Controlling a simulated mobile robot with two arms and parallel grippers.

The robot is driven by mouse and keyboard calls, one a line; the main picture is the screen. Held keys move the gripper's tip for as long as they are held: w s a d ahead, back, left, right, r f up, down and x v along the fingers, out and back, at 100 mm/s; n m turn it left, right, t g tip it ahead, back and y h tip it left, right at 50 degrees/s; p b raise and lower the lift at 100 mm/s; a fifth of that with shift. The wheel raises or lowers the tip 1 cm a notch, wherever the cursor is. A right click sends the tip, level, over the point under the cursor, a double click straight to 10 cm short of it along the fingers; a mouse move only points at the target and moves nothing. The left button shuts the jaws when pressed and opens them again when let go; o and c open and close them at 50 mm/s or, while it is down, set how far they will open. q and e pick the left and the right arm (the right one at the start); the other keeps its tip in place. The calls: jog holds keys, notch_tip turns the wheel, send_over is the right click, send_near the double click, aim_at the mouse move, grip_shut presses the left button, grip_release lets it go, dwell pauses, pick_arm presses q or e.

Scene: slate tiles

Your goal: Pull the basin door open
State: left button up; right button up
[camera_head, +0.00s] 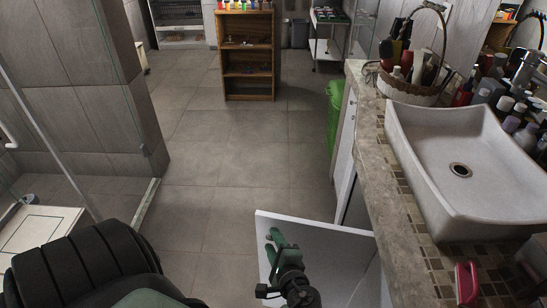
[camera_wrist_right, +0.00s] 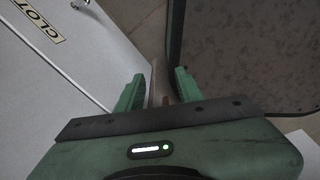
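The white basin door (camera_head: 322,250) stands swung out from the cabinet under the basin (camera_head: 455,160), roughly at a right angle to the front. A dark opening (camera_head: 356,207) shows behind it.
A stone counter (camera_head: 375,150) carries a wicker basket (camera_head: 408,90), bottles and a pink object (camera_head: 467,284). A green bin (camera_head: 334,105) stands past the cabinet. A wooden shelf (camera_head: 247,55) stands farther back. The tiled floor (camera_head: 235,150) is clear. A labelled white panel (camera_wrist_right: 50,75) lies beside my right gripper.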

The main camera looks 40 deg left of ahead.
notch_tip(320, 180, up, 19)
jog(key=p, duration=1.9)
jog(key=shift+a+r, duration=0.15)
jog(key=shift+r, duration=0.05)
